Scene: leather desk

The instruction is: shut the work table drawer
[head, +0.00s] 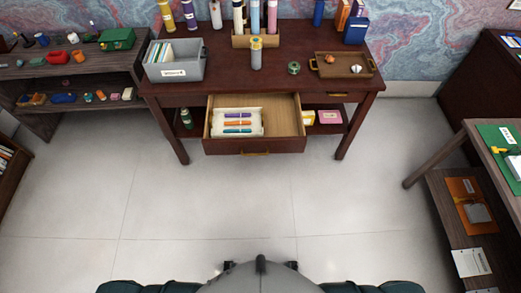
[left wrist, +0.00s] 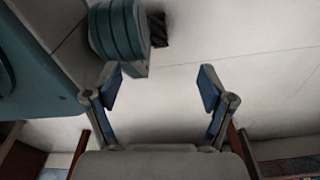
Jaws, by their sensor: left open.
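The work table (head: 215,83) is dark red-brown wood and stands against the far wall. Its drawer (head: 283,116) is pulled well out toward me, with a brass handle (head: 256,153) on its front. A white tray (head: 250,130) with several coloured pens lies in the drawer's left part; the right part is bare. My left gripper (left wrist: 160,78) is open and empty in the left wrist view, with pale floor behind it. It does not show in the head view, apart from the drawer. My right gripper is in neither view.
A grey bin (head: 188,68), a grey-and-yellow bottle (head: 256,55) and a wooden tray (head: 345,73) stand on the table top. Dark shelves (head: 60,85) stand at left, and a desk with a green mat (head: 492,137) at right. The floor (head: 225,205) before the drawer is clear.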

